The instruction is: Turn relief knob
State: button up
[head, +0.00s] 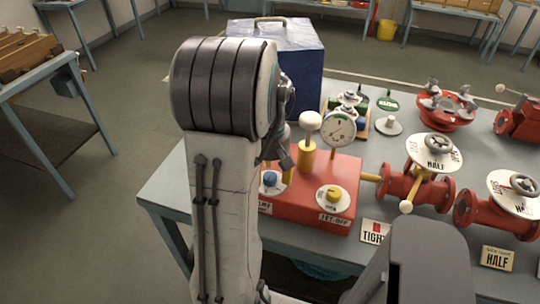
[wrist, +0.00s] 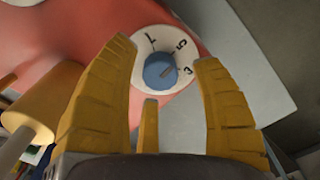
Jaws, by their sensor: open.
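The relief knob is a small blue knob (head: 270,179) on a white dial at the left of the red box's top. In the wrist view the blue knob (wrist: 160,71) sits on its round white dial (wrist: 160,42), with a pale pointer mark and several printed numbers. I see no contact, and cannot tell how far above the knob the fingertips are. In the head view my arm partly hides the gripper and the dial.
The red box (head: 320,205) also bears a yellow knob (head: 333,194), a pressure gauge (head: 338,130) and a white-topped yellow handle (head: 308,152). Red valves (head: 398,184) stand to the right. A blue case (head: 305,65) stands behind my arm.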

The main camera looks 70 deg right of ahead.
aim_at(270, 176)
notch_tip(270, 176, up, 11)
dwell(0.5)
